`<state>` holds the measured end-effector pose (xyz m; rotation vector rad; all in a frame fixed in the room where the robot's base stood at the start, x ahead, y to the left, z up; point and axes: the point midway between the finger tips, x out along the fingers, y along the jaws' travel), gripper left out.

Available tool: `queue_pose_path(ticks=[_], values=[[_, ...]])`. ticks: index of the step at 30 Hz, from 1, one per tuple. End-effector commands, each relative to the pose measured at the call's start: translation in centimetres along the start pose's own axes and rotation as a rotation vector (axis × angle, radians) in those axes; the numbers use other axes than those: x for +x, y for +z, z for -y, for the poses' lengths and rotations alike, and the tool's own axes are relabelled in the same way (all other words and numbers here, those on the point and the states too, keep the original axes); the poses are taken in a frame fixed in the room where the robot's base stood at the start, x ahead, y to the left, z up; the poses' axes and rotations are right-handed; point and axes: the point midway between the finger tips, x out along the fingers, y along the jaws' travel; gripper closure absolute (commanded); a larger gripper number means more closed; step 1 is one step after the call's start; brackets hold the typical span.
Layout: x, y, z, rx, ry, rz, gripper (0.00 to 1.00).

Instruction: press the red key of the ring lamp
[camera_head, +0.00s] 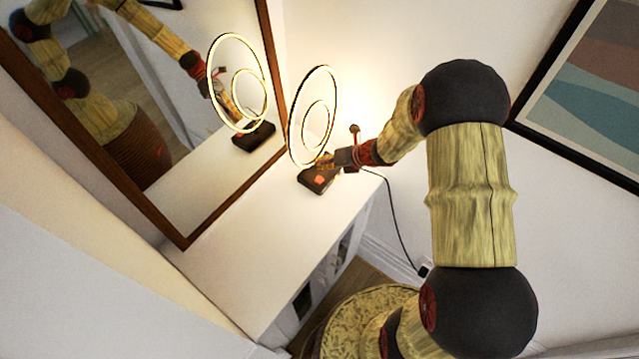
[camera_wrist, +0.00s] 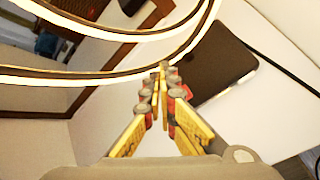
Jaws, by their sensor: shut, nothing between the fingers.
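The ring lamp (camera_head: 335,92), with a large and a small glowing ring, stands on a white cabinet top. Its rings (camera_wrist: 100,77) also cross the upper left of the wrist view. Its dark base (camera_head: 308,183) carries a red key (camera_head: 319,180) on top; the base also shows in the wrist view (camera_wrist: 222,62). My gripper (camera_head: 322,161) is shut and empty, just above the base beside the rings. In the wrist view, my gripper (camera_wrist: 163,69) partly hides the red key (camera_wrist: 187,91). I cannot tell whether the fingertips touch anything.
A wood-framed mirror (camera_head: 268,62) stands behind the cabinet (camera_head: 235,255) and reflects the lamp and my arm. A black cord (camera_head: 394,210) runs from the lamp down the right wall. A framed picture (camera_head: 590,90) hangs there. The cabinet top's near part is clear.

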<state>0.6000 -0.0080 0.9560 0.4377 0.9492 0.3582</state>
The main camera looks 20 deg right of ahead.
Motion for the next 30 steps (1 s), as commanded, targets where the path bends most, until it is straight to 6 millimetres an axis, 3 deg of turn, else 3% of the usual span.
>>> queue_pose_path(ticks=[3, 9, 30], values=[[1.5, -1.1, 1.1, 0.000, 0.000, 0.000, 1.00], [2.7, -2.0, 1.9, 0.001, 0.000, 0.000, 1.00], [2.8, -2.0, 2.0, 0.000, 0.000, 0.000, 1.00]])
